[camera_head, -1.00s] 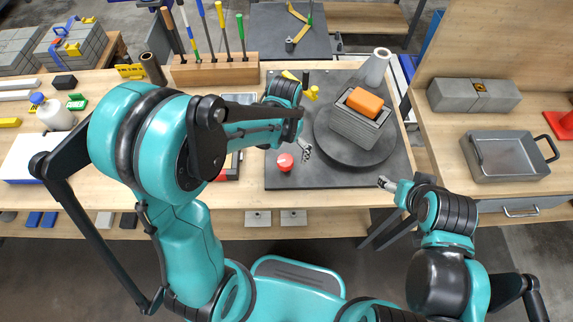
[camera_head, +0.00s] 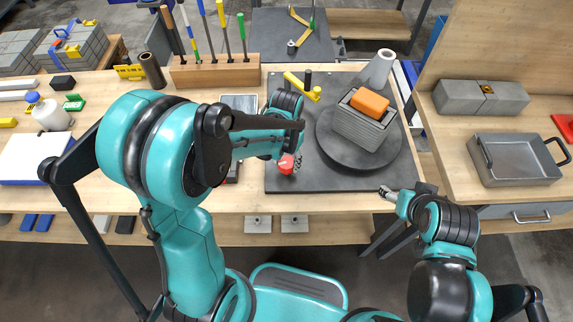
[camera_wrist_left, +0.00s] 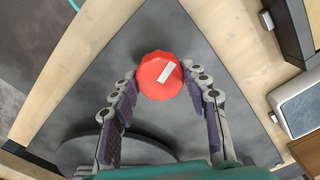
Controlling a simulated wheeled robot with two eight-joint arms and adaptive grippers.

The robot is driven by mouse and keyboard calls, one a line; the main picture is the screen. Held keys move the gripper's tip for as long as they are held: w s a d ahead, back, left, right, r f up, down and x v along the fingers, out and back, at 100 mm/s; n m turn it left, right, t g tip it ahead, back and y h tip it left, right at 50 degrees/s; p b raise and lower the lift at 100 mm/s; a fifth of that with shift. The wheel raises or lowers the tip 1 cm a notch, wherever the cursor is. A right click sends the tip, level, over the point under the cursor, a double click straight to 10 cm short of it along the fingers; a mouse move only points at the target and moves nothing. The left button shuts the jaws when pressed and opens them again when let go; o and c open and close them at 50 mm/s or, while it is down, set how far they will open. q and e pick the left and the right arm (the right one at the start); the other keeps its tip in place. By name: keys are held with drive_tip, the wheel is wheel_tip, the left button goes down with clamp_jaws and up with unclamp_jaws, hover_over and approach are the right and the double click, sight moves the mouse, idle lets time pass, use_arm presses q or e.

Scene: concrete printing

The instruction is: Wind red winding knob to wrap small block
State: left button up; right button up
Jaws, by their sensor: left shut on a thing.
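The red winding knob (camera_head: 286,164) sits on the dark board at the front left of the round turntable. In the left wrist view the knob (camera_wrist_left: 160,76) is faceted, with a white mark on top. My left gripper (camera_head: 292,162) is shut on it, one finger at each side in the left wrist view (camera_wrist_left: 163,85). The small orange block (camera_head: 369,103) rests in the top of a grey, ribbed block (camera_head: 362,130) on the dark turntable (camera_head: 338,158). My right gripper (camera_head: 386,192) hangs at the table's front edge, empty; its opening is too small to judge.
A yellow-handled tool (camera_head: 303,87) lies behind my left gripper. A grey cone (camera_head: 378,69) stands at the board's back right. A wooden tool rack (camera_head: 215,72) is at the back. A metal tray (camera_head: 515,162) stands on the right bench. The board's front right is clear.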

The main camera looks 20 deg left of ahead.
idle(0.3)
use_arm(q)
drive_tip(key=n, duration=0.5)
drive_tip(key=shift+n+b, duration=0.3)
drive_tip(key=shift+n, duration=0.4)
drive_tip(key=n, duration=0.3)
drive_tip(key=shift+n, duration=0.4)
drive_tip(key=shift+n, duration=1)
drive_tip(key=n, duration=0.3)
drive_tip(key=shift+b, duration=0.3)
